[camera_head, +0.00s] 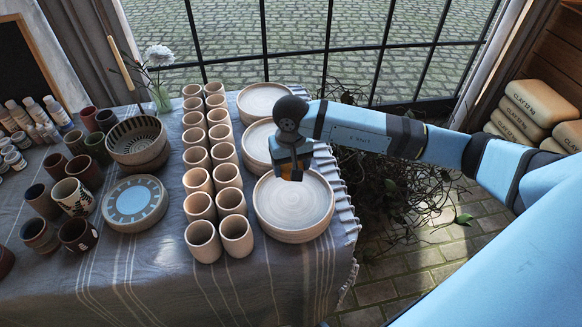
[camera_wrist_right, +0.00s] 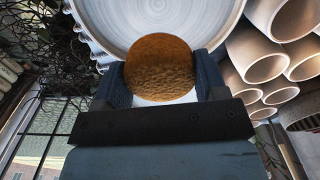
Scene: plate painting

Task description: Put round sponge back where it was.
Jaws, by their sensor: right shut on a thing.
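The round sponge (camera_wrist_right: 160,68) is orange-brown and sits between the two fingers of my right gripper (camera_wrist_right: 160,85) in the right wrist view. In the head view my right gripper (camera_head: 291,172) points down over the nearest stack of plates (camera_head: 293,215), near its far side. Only a small orange patch of the sponge shows there between the fingers. The right gripper is shut on the sponge. I cannot tell from these frames how high the sponge is above the plate. My left gripper is not in view.
Two rows of clay cups (camera_head: 217,145) stand left of the plates. Further plate stacks (camera_head: 262,99) stand behind. The front of the tablecloth (camera_head: 200,290) is clear.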

